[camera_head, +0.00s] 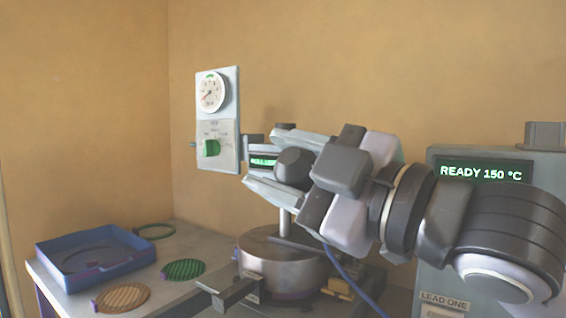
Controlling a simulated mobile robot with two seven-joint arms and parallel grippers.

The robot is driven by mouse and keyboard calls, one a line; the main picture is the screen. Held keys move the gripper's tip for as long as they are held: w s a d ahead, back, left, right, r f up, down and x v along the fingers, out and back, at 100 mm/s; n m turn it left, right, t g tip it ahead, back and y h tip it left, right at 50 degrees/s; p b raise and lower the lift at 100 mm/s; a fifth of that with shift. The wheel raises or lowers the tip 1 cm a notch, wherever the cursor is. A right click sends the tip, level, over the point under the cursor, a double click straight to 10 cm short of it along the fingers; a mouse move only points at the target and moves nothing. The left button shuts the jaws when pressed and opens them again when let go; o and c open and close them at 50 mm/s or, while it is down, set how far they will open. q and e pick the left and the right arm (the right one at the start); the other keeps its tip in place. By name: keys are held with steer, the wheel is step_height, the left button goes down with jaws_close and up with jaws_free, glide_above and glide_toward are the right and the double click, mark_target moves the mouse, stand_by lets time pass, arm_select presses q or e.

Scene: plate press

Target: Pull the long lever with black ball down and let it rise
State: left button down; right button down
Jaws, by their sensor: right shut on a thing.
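My right gripper (262,162) comes in from the right. Its two pale fingers are shut on the black ball (293,168) of the long lever, one finger above it and one below. The lever's arm is mostly hidden behind the gripper, so I cannot tell its angle. The ball is held above the press, a round metal body (283,265) with a pale upright post (285,222) over it. A green-lit display behind the fingers is partly covered. My left gripper is not in view.
A gauge panel (218,148) stands behind. A grey cabinet (433,215) at right reads "READY 150 °C".

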steer(key=shift+w+d+r, duration=0.1)
steer(key=shift+r, duration=0.15)
steer(key=c, duration=0.5)
jaws_free()
steer(key=shift+c, duration=0.2)
steer(key=v, duration=0.7)
steer(key=shift+f, duration=0.2)
